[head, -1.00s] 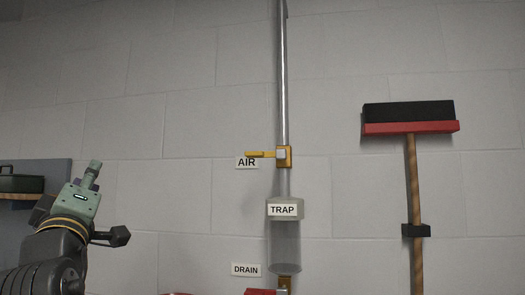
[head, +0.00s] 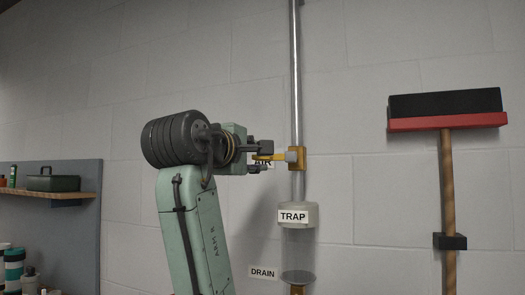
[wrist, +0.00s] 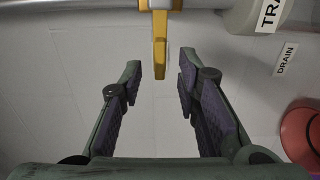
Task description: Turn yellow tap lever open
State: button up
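The yellow tap lever (head: 270,157) juts out left, level, from a yellow valve body (head: 297,158) on the vertical metal pipe. The AIR label behind it is mostly hidden. My gripper (head: 262,157) is at the lever from the left, with one finger above it and one below. In the wrist view the lever (wrist: 160,58) points down from the top, its tip between the open fingertips of my gripper (wrist: 160,72). Gaps show on both sides, and neither finger appears to touch it.
The pipe (head: 296,70) runs up the wall. Below the valve is the trap (head: 298,215), with a DRAIN label (head: 263,272) lower left. A shelf (head: 75,195) is at the left. A red round thing (wrist: 303,130) shows in the wrist view.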

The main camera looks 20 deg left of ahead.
aim_at(274, 157)
jog(key=w+p, duration=0.1)
jog(key=w, duration=0.4)
jog(key=shift+d, duration=0.1)
grip_shut()
dwell(0.8)
